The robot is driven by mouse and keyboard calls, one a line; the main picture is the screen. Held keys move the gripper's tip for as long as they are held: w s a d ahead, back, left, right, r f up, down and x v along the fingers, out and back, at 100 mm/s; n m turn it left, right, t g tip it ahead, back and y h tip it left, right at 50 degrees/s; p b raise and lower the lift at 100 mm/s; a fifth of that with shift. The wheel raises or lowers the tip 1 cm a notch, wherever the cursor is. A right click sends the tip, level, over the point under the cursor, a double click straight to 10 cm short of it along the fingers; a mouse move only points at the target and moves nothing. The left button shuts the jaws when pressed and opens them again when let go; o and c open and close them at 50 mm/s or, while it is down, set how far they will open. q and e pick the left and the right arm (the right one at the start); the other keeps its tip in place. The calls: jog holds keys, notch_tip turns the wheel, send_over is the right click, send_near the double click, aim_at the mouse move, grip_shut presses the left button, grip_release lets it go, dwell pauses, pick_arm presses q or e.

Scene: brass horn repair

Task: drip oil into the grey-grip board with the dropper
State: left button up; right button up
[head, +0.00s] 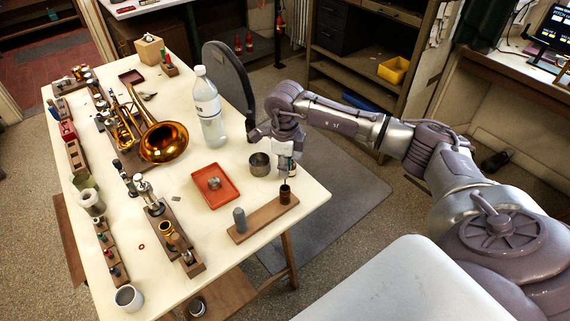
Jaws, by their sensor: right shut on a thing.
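The grey-grip board (262,222) is a wooden strip at the table's front right corner. A grey upright grip (239,219) stands at its left end. A dark brown and brass open cylinder (285,195) stands at its right end. My right gripper (286,155) points down above that cylinder, shut on the dropper. The dropper (286,177) is mostly hidden by the fingers; its thin lower end shows just above the cylinder. Whether the tip is inside the opening I cannot tell, and no oil drop is visible. My left gripper is out of view.
A metal cup (260,164) stands close left of my right gripper. An orange tray (214,187) holds a small metal part. A clear bottle (208,108) and a brass horn (163,141) stand further back. Other wooden boards with fittings line the left side.

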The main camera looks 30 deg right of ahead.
dwell(0.3)
dwell(0.5)
dwell(0.4)
jog(key=shift+b, duration=0.35)
dwell(0.4)
jog(key=shift+f, duration=0.25)
jog(key=shift+f+b, duration=0.9)
jog(key=shift+b, duration=0.05)
dwell(1.9)
